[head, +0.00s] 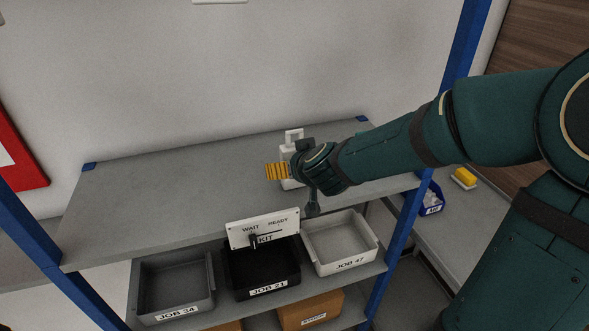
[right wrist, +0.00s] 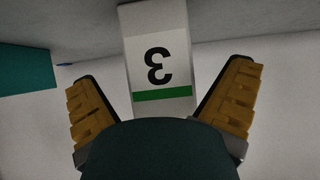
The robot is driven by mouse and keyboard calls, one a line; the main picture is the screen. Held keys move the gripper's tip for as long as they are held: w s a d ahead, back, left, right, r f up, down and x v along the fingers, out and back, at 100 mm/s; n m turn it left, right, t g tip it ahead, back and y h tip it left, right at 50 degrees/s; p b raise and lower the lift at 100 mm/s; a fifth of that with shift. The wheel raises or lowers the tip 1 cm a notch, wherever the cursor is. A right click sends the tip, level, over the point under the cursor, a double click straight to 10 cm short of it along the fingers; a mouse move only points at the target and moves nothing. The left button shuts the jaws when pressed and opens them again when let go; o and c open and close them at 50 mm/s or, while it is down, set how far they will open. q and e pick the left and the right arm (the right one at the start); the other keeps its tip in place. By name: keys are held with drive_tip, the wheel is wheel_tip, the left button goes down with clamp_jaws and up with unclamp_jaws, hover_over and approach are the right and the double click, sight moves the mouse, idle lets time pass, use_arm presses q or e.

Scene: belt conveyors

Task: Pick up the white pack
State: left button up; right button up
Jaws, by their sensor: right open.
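The white pack (head: 287,152) stands on the grey top shelf, with a square loop at its top, partly hidden behind my right gripper. In the right wrist view the white pack (right wrist: 158,52) shows a black "3" and a green stripe. My right gripper (head: 277,171) has yellow ribbed fingers. In the right wrist view the right gripper (right wrist: 162,88) is open, one finger on each side of the pack, with gaps between. Its lower part is hidden by my dark gripper body. My left gripper is not in view.
Below the top shelf (head: 170,200) are a grey bin (head: 175,285), a black bin (head: 262,272) and a white bin (head: 340,245). A WAIT/READY KIT sign (head: 263,229) stands at the shelf's front edge. Blue posts flank the shelf. Its left half is bare.

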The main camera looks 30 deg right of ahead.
drive_tip(key=x, duration=0.2)
drive_tip(key=shift+w+d+f+b, duration=0.1)
drive_tip(key=shift+w+f+b, duration=0.1)
drive_tip(key=shift+w+b, duration=0.1)
drive_tip(key=shift+s, duration=0.1)
drive_tip(key=c, duration=1.2)
drive_tip(key=shift+c, duration=0.3)
